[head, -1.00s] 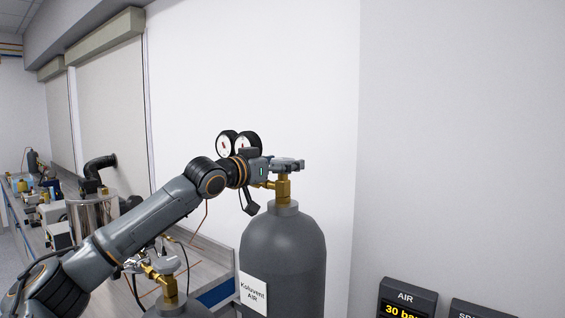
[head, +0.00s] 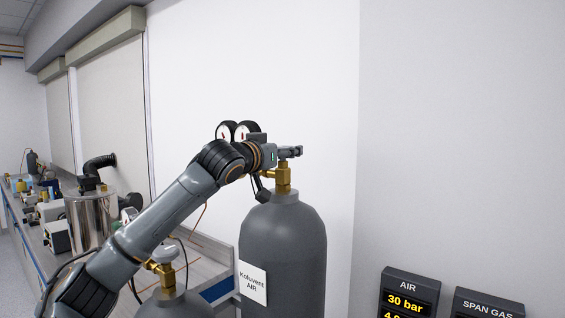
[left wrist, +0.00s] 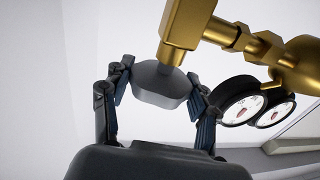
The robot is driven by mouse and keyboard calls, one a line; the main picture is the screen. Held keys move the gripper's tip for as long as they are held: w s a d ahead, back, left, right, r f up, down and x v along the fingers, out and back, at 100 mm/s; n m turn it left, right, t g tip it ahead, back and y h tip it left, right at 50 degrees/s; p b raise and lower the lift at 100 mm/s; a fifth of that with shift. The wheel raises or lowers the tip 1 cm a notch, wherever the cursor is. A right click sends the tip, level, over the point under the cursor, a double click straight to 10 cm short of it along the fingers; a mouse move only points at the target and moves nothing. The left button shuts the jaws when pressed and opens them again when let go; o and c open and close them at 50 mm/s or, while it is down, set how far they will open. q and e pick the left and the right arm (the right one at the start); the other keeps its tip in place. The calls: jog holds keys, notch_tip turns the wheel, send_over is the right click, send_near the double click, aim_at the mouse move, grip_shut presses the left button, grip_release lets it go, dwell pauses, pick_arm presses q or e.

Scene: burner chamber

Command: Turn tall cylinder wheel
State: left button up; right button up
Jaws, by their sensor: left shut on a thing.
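The tall cylinder (head: 283,250) is dark grey and carries a label reading "Koluvent AIR". A brass valve (head: 283,178) stands on its top and also shows in the left wrist view (left wrist: 186,28). The grey wheel (left wrist: 160,84) sits on the valve stem, between the fingers of my left gripper (left wrist: 162,92), which is shut on it. In the head view my left gripper (head: 289,152) reaches the valve top from the left and mostly hides the wheel. My right gripper is in neither view.
Two round gauges (head: 236,131) are behind my left wrist. A shorter cylinder (head: 168,303) with a brass valve stands at lower left, under my arm. Dark displays reading AIR (head: 409,296) and SPAN GAS (head: 487,305) are at lower right. A cluttered bench is far left.

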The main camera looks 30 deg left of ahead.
pick_arm(q)
jog(key=n+y+b, duration=0.1)
jog(key=y, duration=0.1)
jog(key=n+y+b, duration=0.1)
jog(key=y, duration=0.1)
jog(key=shift+d+f+n+g, duration=0.2)
jog(key=shift+n+g, duration=0.1)
jog(key=shift+g, duration=0.1)
jog(key=shift+a+r+n+g+y+b, duration=0.1)
jog(key=shift+n+g+y+b, duration=0.4)
jog(key=shift+n+y, duration=0.6)
jog(key=shift+r+n+g+y+b, duration=0.1)
jog(key=shift+n+g+y+b, duration=0.2)
jog(key=shift+n+g+y, duration=0.8)
jog(key=shift+y, duration=0.6)
jog(key=o, duration=1.2)
jog(key=shift+a, duration=0.1)
jog(key=shift+c, duration=0.2)
jog(key=shift+s, duration=0.1)
jog(key=v, duration=1.1)
jog(key=shift+s+d+f, duration=0.2)
jog(key=shift+s+d, duration=0.05)
jog(key=shift+s, duration=0.05)
